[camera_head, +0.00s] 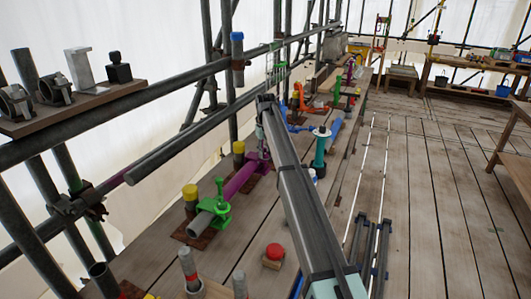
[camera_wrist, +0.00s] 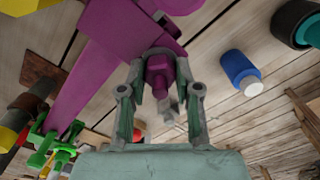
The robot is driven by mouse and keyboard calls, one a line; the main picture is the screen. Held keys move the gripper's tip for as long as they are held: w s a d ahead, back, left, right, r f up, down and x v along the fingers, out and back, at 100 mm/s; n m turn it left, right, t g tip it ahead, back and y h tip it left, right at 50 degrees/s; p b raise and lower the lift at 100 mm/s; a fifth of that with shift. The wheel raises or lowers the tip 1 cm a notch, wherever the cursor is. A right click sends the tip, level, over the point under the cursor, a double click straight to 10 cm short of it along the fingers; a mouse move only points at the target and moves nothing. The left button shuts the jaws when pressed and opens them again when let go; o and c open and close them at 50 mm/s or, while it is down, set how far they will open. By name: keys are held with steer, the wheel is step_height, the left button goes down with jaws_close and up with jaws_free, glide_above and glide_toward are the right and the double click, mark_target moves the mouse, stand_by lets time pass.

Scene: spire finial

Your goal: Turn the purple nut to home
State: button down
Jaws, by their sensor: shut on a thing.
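The purple nut (camera_wrist: 157,76) shows in the wrist view, near the middle, below a large purple clamp body (camera_wrist: 118,35). My gripper (camera_wrist: 160,70) has one finger on each side of the nut and is shut on it. A small grey piece, blurred, shows just below the nut. In the head view a purple tube (camera_head: 240,181) runs along the deck and a purple upright part (camera_head: 263,150) stands at its far end beside my arm. The nut itself cannot be made out there, and my arm hides part of this area.
A green clamp (camera_head: 216,206) sits at the tube's near end, by yellow-capped posts (camera_head: 190,194). A red button (camera_head: 274,252) lies on the deck nearby. A teal post (camera_head: 320,148) stands right of my arm. A blue bottle (camera_wrist: 241,71) is right of my gripper. Scaffold rails run along the left.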

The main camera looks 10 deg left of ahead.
steer(key=shift+s, duration=0.1)
stand_by(0.3)
steer(key=c, duration=0.8)
jaws_free()
steer(key=shift+f, duration=0.1)
step_height(320, 180, up, 12)
